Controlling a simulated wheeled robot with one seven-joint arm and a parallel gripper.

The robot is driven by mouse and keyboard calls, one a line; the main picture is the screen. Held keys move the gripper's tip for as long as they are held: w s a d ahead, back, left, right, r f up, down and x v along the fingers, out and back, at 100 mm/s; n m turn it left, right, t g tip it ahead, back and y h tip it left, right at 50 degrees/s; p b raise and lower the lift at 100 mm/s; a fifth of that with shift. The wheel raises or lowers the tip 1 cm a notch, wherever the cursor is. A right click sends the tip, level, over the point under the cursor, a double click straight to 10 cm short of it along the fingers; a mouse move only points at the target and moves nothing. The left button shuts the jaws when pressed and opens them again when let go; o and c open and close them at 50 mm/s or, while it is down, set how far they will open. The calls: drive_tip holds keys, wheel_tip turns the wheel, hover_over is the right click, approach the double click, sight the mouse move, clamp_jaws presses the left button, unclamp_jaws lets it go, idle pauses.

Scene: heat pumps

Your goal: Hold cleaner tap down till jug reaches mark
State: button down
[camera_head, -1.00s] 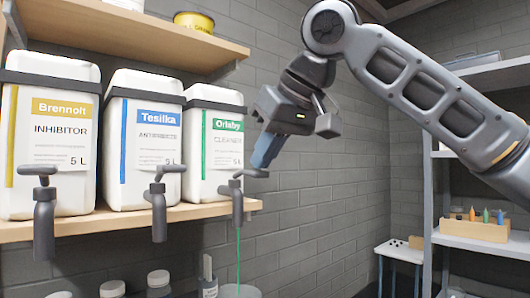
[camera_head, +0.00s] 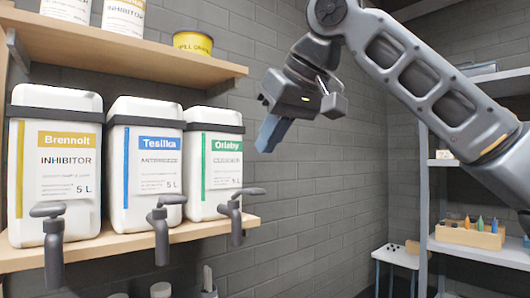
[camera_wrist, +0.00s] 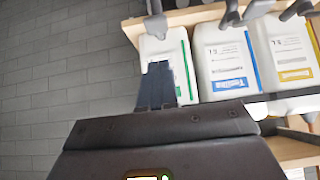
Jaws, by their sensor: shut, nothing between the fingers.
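The cleaner container (camera_head: 205,205), white with a green label, stands rightmost on the lower wooden shelf. Its grey tap (camera_head: 237,222) has a lever (camera_head: 249,191) tilted up toward its right end, and no stream shows below the spout. My gripper (camera_head: 265,146) is shut and empty, its blue fingers above and to the right of the lever, clear of it. In the wrist view the fingers (camera_wrist: 158,72) overlap the cleaner container (camera_wrist: 165,47), with its tap (camera_wrist: 155,24) beyond them. The jug and its mark are out of view.
The inhibitor (camera_head: 75,215) and Tesilka antifreeze (camera_head: 145,200) containers with similar taps stand to the left. An upper shelf (camera_head: 120,60) holds a yellow tin (camera_head: 193,43). A rack (camera_head: 455,240) and small table (camera_head: 395,256) stand right. The space before the brick wall is free.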

wheel_tip(320, 180, up, 6)
drive_tip(key=s+d, duration=0.1)
drive_tip(key=s, duration=0.1)
drive_tip(key=shift+s+d, duration=0.2)
drive_tip(key=shift+d, duration=0.1)
idle(1.3)
